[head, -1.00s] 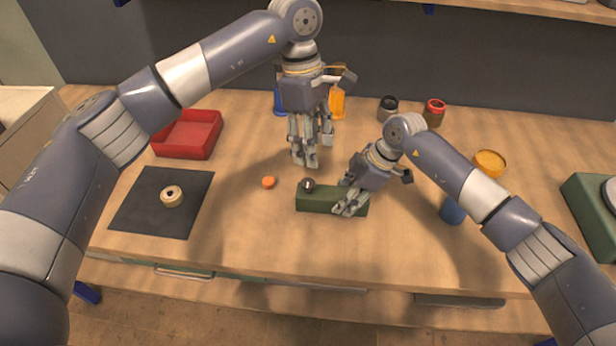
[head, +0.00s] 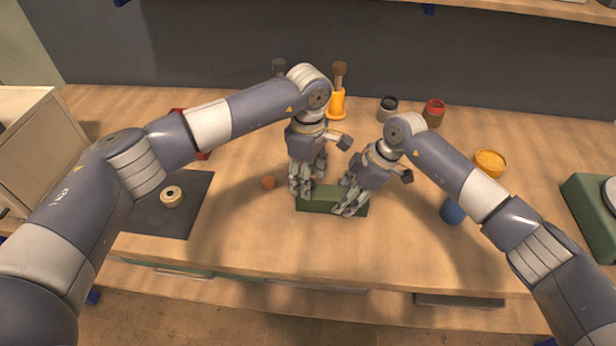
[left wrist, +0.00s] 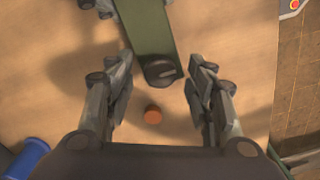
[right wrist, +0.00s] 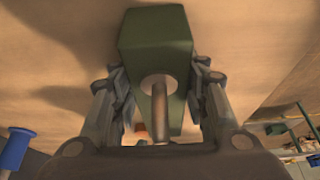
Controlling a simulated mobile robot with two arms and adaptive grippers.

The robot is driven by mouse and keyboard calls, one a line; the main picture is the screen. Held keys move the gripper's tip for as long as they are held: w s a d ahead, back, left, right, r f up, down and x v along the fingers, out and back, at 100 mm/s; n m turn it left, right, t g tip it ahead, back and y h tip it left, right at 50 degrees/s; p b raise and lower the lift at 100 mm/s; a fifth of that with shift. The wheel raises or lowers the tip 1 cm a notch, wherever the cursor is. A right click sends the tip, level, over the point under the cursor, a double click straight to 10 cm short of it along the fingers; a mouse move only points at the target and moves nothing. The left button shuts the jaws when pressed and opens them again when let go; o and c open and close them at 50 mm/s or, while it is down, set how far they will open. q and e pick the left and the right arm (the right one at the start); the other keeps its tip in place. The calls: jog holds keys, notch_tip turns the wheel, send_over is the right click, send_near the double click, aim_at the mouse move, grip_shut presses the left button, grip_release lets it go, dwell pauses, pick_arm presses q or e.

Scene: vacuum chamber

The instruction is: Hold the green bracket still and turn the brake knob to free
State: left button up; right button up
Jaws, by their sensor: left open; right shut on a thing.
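The green bracket (head: 330,206) lies on the wooden bench, a long dark green block. My right gripper (head: 350,204) is shut on its right part; in the right wrist view the fingers sit on both sides of the bracket (right wrist: 155,35), where a rod (right wrist: 160,110) stands in a pale round spot. My left gripper (head: 301,188) is open over the bracket's left end. In the left wrist view the dark round brake knob (left wrist: 160,70) on that end shows between its spread fingers, not gripped. In the head view the left gripper hides the knob.
A small orange piece (head: 268,182) lies just left of the bracket; it also shows in the left wrist view (left wrist: 152,115). A dark mat (head: 160,218) holds a tan ring (head: 171,196). A blue cup (head: 452,210) stands to the right. The bench in front is clear.

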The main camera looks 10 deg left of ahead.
pick_arm(q)
jog(key=shift+f, duration=0.25)
pick_arm(e)
jog(key=shift+s+f, duration=0.1)
pick_arm(q)
jog(key=c, duration=1.1)
